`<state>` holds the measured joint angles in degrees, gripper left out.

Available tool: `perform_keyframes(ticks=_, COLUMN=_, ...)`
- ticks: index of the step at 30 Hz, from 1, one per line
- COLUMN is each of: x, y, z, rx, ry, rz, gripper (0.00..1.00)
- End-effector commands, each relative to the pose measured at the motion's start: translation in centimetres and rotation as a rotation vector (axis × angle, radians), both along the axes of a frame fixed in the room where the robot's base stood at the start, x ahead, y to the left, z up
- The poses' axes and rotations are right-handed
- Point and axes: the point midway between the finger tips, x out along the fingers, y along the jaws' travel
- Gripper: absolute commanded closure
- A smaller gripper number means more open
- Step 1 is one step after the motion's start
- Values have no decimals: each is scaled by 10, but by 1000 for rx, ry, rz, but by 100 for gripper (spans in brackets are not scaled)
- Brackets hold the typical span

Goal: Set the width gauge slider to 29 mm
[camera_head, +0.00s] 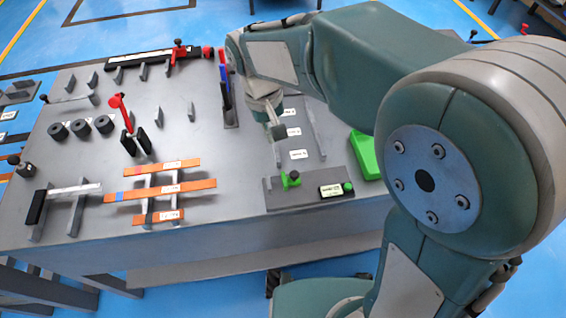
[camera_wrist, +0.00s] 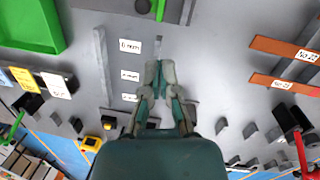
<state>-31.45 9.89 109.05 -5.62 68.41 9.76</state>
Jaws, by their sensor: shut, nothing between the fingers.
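A green slider (camera_head: 290,179) stands on a grey plate (camera_head: 276,197) at the front right of the table. I take it for the width gauge slider. A black display (camera_head: 331,190) sits to its right, too small to read. In the wrist view, a green piece (camera_wrist: 161,8) at the top edge seems to be this slider, partly cut off. My gripper (camera_head: 277,131) is shut and empty. It points down over the table, behind the slider and apart from it. Its fingertips (camera_wrist: 160,66) show together at the middle of the wrist view.
A green tray (camera_head: 366,156) lies to the right. Grey strips with white labels (camera_head: 298,154) stand near my gripper. Copper bars (camera_head: 160,185) lie on supports at left. A red lever (camera_head: 121,108), black rollers (camera_head: 80,128) and blue and red handles (camera_head: 225,80) stand farther back.

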Motion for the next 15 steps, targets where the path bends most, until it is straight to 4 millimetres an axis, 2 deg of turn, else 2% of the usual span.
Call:
perform_keyframes(ticks=3, x=3, y=17, z=-2, rx=-30, ry=60, rz=294, gripper=100)
perform_keyframes(ticks=9, x=6, y=40, z=-5, rx=-66, ry=164, rz=717, gripper=100)
perform_keyframes(ticks=15, x=7, y=47, z=-7, rx=-79, ry=211, rz=885, gripper=100)
